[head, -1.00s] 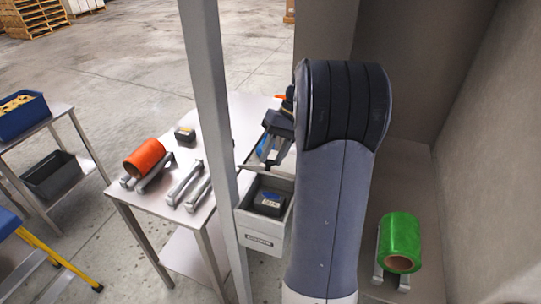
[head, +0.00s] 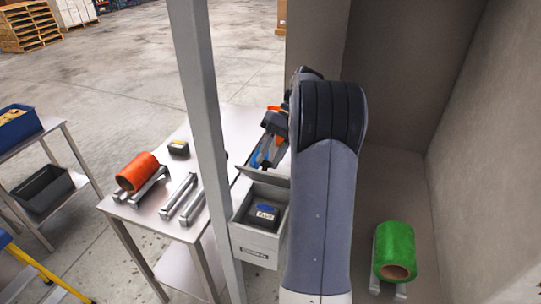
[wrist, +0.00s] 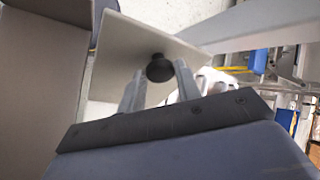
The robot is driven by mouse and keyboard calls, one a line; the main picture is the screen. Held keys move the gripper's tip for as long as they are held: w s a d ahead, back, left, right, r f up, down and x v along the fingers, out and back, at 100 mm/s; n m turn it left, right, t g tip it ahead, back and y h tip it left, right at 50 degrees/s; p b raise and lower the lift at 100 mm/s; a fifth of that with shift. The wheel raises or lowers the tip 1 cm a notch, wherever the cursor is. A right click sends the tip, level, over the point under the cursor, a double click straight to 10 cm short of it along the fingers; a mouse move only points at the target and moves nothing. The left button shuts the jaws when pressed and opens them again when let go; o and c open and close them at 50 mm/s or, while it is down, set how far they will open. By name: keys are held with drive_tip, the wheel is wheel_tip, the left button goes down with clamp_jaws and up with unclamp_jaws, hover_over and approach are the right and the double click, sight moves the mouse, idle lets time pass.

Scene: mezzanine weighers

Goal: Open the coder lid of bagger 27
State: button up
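In the wrist view a pale flat panel (wrist: 115,60) carries a round black knob (wrist: 160,68). My gripper (wrist: 160,80) has its fingers apart on either side of the knob; I cannot tell whether they touch it.
A steel table (head: 130,207) holds an orange roll (head: 137,171) on a cradle, grey bars (head: 181,198) and a small black cartridge (head: 178,148). A grey post (head: 203,130) stands before it. A green roll (head: 396,250) lies at right near a wall.

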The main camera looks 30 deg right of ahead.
drive_tip(key=o, duration=0.4)
